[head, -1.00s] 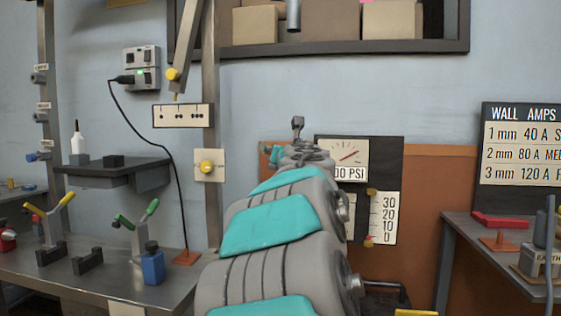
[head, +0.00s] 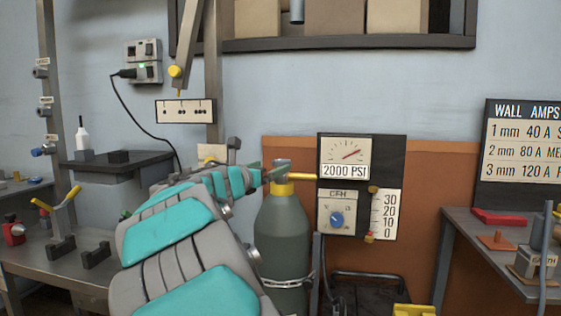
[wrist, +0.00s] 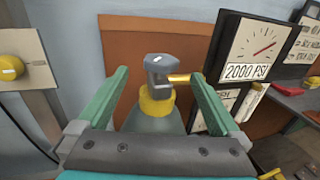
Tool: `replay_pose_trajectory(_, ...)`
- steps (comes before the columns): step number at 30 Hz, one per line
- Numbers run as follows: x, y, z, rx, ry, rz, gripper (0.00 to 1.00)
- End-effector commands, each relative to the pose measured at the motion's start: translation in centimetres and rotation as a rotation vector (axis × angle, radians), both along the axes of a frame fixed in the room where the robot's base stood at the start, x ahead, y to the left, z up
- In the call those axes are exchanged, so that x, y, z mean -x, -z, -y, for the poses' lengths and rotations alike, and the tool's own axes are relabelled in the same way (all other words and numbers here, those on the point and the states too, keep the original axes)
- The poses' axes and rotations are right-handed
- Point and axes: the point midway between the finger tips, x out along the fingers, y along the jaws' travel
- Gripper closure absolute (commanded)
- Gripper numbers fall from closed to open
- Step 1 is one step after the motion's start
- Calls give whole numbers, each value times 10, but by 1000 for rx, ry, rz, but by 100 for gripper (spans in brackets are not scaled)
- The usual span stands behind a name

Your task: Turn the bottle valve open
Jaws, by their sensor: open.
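The gas bottle (head: 283,235) is a dark grey-green cylinder standing upright against the brown panel, with a chain around its lower part. Its grey valve (head: 281,163) sits on top above a yellow collar. In the wrist view the valve (wrist: 158,68) is centred ahead, with a yellow pipe leading right from it. My gripper (head: 262,173) is open, close to the left side of the valve in the head view. In the wrist view the green fingers of my gripper (wrist: 160,75) stand left and right of the valve, with visible space between. Contact cannot be told.
A gauge board (head: 361,185) reading 2000 PSI stands just right of the bottle. The left bench (head: 40,265) holds several clamps and holders. A shelf (head: 350,43) hangs above.

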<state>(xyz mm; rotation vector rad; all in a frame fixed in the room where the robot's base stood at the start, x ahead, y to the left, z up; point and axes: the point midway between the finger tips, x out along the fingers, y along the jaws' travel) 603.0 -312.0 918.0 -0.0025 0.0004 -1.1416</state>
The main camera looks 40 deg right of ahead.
Motion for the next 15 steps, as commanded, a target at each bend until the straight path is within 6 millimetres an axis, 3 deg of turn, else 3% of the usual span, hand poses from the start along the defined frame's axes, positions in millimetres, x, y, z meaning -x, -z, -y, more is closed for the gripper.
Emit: replay_pose_trajectory(15,-28,1,62,-3,1,2,0)
